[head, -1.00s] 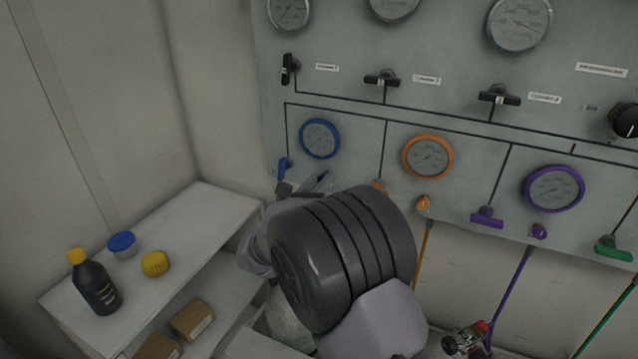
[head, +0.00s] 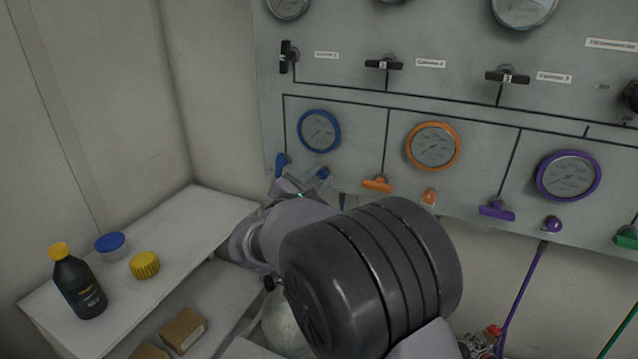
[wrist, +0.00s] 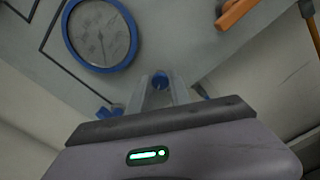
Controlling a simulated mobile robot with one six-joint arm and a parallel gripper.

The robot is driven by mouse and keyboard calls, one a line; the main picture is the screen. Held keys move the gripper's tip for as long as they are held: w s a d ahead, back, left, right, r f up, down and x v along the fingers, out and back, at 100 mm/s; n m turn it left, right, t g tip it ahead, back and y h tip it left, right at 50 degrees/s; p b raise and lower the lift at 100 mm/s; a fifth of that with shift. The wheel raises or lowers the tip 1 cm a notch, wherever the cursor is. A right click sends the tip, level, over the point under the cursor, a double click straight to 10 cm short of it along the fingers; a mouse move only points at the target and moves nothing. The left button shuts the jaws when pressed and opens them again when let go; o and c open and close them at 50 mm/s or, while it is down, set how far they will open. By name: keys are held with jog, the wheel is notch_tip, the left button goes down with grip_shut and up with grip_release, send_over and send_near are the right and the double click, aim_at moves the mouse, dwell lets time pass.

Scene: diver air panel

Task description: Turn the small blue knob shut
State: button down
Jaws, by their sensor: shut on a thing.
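The small blue knob (head: 323,173) sits on the grey panel below and slightly right of the blue-rimmed gauge (head: 319,131). In the wrist view the knob (wrist: 160,80) shows between the fingertips of my gripper (wrist: 160,90). My gripper (head: 308,184) is shut on it, and the fingers partly cover the knob in the head view. The knob's turn angle cannot be read. A blue lever handle (head: 281,163) stands close to the left of the gripper, apart from it. The blue-rimmed gauge also shows in the wrist view (wrist: 100,34).
An orange handle (head: 377,184) and orange knob (head: 429,197) are just right of my gripper. A purple handle (head: 497,210) is further right. A white shelf (head: 195,215) at left holds a black bottle (head: 80,287), a blue-lidded jar (head: 110,246) and a yellow cap (head: 144,265).

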jog(key=m, duration=0.7)
jog(key=shift+f, duration=0.1)
jog(key=m, duration=0.6)
jog(key=shift+m, duration=0.4)
jog(key=m, duration=0.4)
jog(key=shift+f, duration=0.1)
jog(key=m, duration=0.5)
jog(key=c, duration=1.2)
grip_release()
